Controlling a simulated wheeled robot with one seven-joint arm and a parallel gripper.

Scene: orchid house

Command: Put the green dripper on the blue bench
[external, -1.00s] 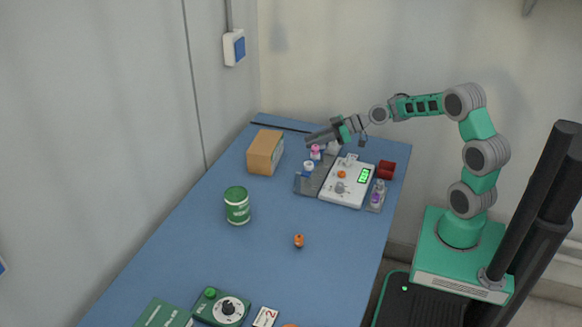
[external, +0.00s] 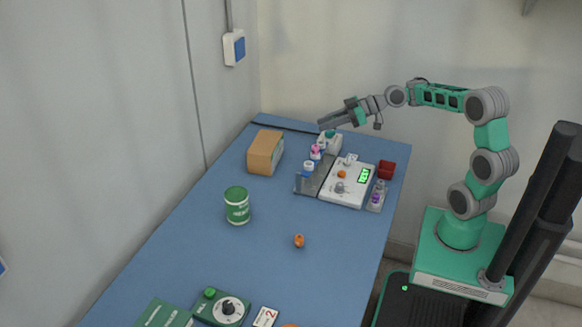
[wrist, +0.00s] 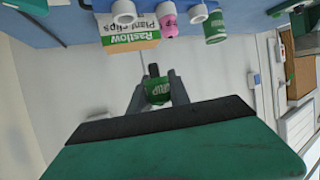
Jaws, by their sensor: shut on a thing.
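My gripper (external: 325,125) is raised above the far end of the blue bench (external: 260,275), fingers pointing left. In the wrist view its fingers (wrist: 159,92) are shut on the green dripper (wrist: 158,89), a small green piece with pale lettering. A dark part shows beyond it. The dripper is held clear of the bench. In the external view I cannot make it out for certain at the fingertips. The bench top lies along the upper edge of the wrist view.
Below and around the gripper are a cardboard box (external: 265,153), small bottles, a white scale (external: 340,190) and a red container (external: 386,170). A green tin (external: 237,207) and a small orange item (external: 299,241) stand nearer. A green dial device (external: 222,307) is in front. Mid-bench is largely clear.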

